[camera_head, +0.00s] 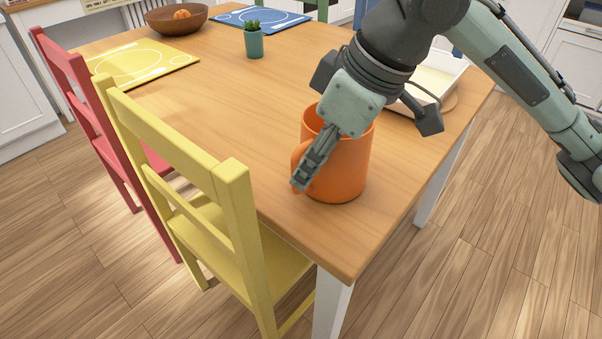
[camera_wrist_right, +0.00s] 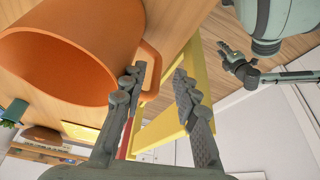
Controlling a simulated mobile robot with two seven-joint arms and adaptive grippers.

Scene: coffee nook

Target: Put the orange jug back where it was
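The orange jug (camera_head: 345,165) stands upright on the wooden table (camera_head: 230,120), close to its near right corner. Its handle is on the left side, partly hidden by my right gripper (camera_head: 301,182), which reaches down at the handle. In the right wrist view the jug (camera_wrist_right: 60,55) fills the upper left, with its open mouth towards the camera. There my right gripper (camera_wrist_right: 159,76) is open, with one finger over or inside the handle loop and the other apart on the outer side. My left gripper seems to show at the right of the wrist view (camera_wrist_right: 238,66), too small to judge.
A white tray (camera_head: 440,62) stands behind the jug on the right. A small potted plant (camera_head: 253,42), a brown bowl (camera_head: 165,22), a yellow placemat (camera_head: 135,65) and a blue placemat (camera_head: 262,20) lie farther back. Yellow (camera_head: 235,200) and red (camera_head: 75,80) chairs line the left edge. The table's middle is clear.

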